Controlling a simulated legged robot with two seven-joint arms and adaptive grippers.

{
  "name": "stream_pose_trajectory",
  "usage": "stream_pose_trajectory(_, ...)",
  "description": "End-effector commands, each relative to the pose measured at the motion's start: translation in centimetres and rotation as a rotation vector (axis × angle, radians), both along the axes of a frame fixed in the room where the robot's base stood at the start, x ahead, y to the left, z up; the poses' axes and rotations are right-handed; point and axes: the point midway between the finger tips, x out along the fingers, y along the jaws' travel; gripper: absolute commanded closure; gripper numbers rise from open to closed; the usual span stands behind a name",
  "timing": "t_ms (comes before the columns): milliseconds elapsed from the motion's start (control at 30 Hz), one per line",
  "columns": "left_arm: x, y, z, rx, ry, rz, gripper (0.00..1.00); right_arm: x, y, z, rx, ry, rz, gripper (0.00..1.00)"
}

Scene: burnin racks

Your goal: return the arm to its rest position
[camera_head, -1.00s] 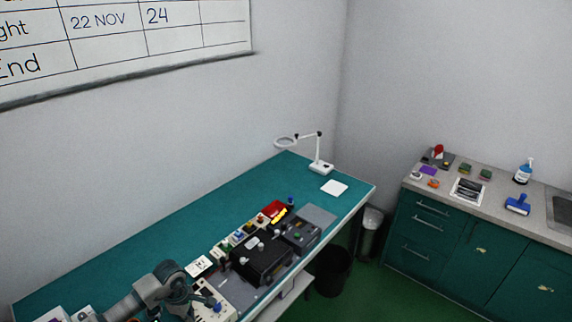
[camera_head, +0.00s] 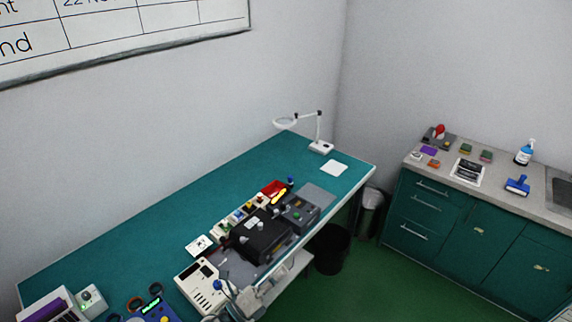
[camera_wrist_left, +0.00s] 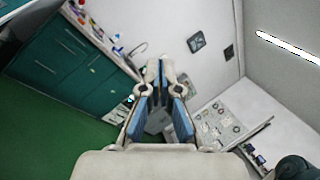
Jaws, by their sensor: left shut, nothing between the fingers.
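My left gripper shows in the left wrist view (camera_wrist_left: 160,72), with its two blue-padded fingers brought together at the tips and nothing between them. Most of the arm is out of frame there. My right gripper is in neither view.
The green-topped bench (camera_head: 110,250) bears a black device (camera_head: 262,236), a lamp (camera_head: 320,146) and a purple-and-white unit (camera_head: 55,305). A black bin (camera_head: 332,250) stands by its front. Green cabinets (camera_head: 470,235) stand right; the floor (camera_head: 400,290) between is clear.

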Motion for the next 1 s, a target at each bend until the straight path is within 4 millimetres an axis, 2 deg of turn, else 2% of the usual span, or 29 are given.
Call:
stream_pose_trajectory(33,0.8,2.4,-0.3,-0.188,0.172,0.106,1.00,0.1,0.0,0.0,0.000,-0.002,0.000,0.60)
stream_pose_trajectory(67,1.3,4.1,-0.9,-0.298,0.278,0.175,1.00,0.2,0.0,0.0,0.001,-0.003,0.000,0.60)
stream_pose_trajectory(100,1.8,6.6,-2.2,-0.439,0.422,0.269,1.00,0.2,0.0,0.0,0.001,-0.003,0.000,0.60)
stream_pose_trajectory(167,1.8,10.3,-5.5,-0.641,0.644,0.412,1.00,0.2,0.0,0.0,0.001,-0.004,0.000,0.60)
stream_pose_trajectory(233,0.4,13.8,-10.1,-0.840,0.885,0.571,1.00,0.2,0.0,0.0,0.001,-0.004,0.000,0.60)
stream_pose_trajectory(333,-3.4,17.1,-16.3,-1.055,1.177,0.773,1.00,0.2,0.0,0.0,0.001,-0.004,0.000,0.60)
stream_pose_trajectory(433,-7.7,18.6,-20.7,-1.193,1.391,0.936,1.00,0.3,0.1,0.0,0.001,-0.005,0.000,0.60)
stream_pose_trajectory(600,-14.3,19.5,-25.2,-1.330,1.649,1.147,1.00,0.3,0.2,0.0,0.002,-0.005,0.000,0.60)
stream_pose_trajectory(700,-17.9,19.6,-26.8,-1.383,1.768,1.254,1.00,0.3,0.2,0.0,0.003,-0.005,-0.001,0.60)
stream_pose_trajectory(900,-24.7,19.3,-28.7,-1.451,1.970,1.453,1.00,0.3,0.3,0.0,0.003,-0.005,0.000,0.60)
stream_pose_trajectory(1000,-23.4,19.2,-32.5,-1.435,1.967,1.458,1.00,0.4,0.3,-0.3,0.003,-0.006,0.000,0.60)
